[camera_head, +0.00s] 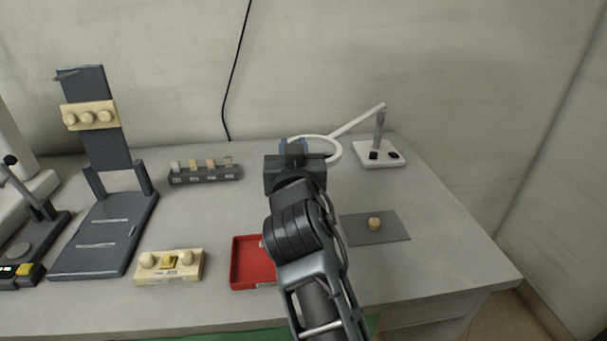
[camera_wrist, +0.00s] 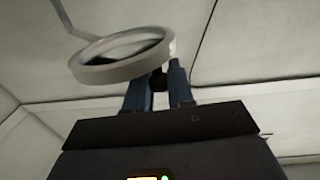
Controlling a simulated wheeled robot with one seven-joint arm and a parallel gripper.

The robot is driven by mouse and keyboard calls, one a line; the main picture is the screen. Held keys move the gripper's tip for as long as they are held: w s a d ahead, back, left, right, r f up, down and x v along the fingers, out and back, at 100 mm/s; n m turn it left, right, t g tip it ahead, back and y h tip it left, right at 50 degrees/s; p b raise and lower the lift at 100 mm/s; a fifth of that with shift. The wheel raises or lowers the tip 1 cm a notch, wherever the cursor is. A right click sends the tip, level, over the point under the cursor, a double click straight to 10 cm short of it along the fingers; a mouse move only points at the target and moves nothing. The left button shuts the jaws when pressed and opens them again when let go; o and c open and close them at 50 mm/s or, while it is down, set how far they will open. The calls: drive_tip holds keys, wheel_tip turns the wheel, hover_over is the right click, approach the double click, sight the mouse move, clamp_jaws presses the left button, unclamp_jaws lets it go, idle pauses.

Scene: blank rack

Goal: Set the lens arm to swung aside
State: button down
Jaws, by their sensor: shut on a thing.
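The lens arm (camera_head: 357,120) is a white bar from a grey post on a white base (camera_head: 380,157) at the back right, ending in a white ring (camera_head: 338,152). The ring extends left from the post, over the table. My gripper (camera_head: 294,146) is at the ring's left side. In the wrist view the ring (camera_wrist: 88,73) stands just beyond the fingers, and my gripper (camera_wrist: 159,84) is shut on a small dark knob (camera_wrist: 158,80) at the ring's rim. My gripper hides part of the ring in the head view.
A grey mat (camera_head: 350,230) with a small tan piece (camera_head: 375,224) lies right of my arm. A red tray (camera_head: 240,262) and a cream block (camera_head: 168,274) are at front left. A dark rack (camera_head: 205,177) stands behind them. The table right of the mat is clear.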

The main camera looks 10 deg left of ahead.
drive_tip(key=w+a+m+h+b, duration=0.3)
drive_tip(key=a+b, duration=0.6)
drive_tip(key=b, duration=0.6)
drive_tip(key=w+h, duration=0.2)
drive_tip(key=w, duration=0.1)
drive_tip(key=shift+w+t+b, duration=0.25)
drive_tip(key=shift+t+b, duration=0.05)
drive_tip(key=shift+b, duration=0.05)
drive_tip(key=c, duration=1)
unclamp_jaws()
drive_tip(key=shift+c, duration=0.2)
drive_tip(key=s+p, duration=0.1)
drive_tip(key=s, duration=0.6)
drive_tip(key=shift+s, duration=0.4)
drive_tip(key=shift+a, duration=0.1)
